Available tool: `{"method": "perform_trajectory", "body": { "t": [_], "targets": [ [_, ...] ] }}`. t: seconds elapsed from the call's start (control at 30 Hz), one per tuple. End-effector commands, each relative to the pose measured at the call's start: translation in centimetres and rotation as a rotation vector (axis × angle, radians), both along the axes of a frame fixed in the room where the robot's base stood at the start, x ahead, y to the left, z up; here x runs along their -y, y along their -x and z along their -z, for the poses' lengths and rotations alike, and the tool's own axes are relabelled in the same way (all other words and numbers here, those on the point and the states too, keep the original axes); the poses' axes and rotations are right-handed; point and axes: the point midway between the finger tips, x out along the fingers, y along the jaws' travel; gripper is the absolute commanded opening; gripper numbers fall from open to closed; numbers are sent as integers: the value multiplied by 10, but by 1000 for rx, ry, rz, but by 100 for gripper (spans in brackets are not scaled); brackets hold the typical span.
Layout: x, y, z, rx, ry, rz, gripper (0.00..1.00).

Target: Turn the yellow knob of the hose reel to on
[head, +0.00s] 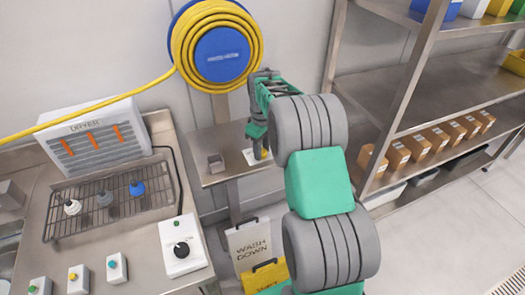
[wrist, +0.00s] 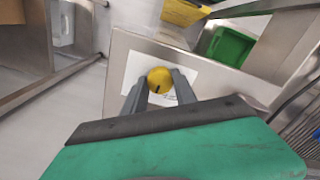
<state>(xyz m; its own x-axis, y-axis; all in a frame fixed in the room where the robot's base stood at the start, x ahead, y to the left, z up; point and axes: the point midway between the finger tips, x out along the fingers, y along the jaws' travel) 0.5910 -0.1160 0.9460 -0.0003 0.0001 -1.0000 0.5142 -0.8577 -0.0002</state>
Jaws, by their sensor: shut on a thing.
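The hose reel (head: 222,54) hangs on the wall in the head view, a blue disc wound with yellow hose. The yellow knob (wrist: 159,78) is round with a dark pointer mark and sits on a white label plate (wrist: 192,72) on a small metal stand. In the wrist view my gripper (wrist: 160,86) has one finger on each side of the knob and is shut on it. In the head view my gripper (head: 260,148) reaches down over the stand and hides most of the knob. The label's wording cannot be read.
A WASH DOWN sign (head: 250,240) hangs below. Shelves (head: 445,80) with boxes are right.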

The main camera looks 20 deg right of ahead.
Motion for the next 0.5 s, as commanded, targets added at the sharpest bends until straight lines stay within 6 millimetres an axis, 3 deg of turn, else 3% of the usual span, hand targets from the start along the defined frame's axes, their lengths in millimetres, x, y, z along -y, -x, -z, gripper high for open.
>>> {"method": "perform_trajectory", "body": {
  "t": [0.5],
  "targets": [
    [0, -1, 0, 2, 0, 451, 0]
  ]
}}
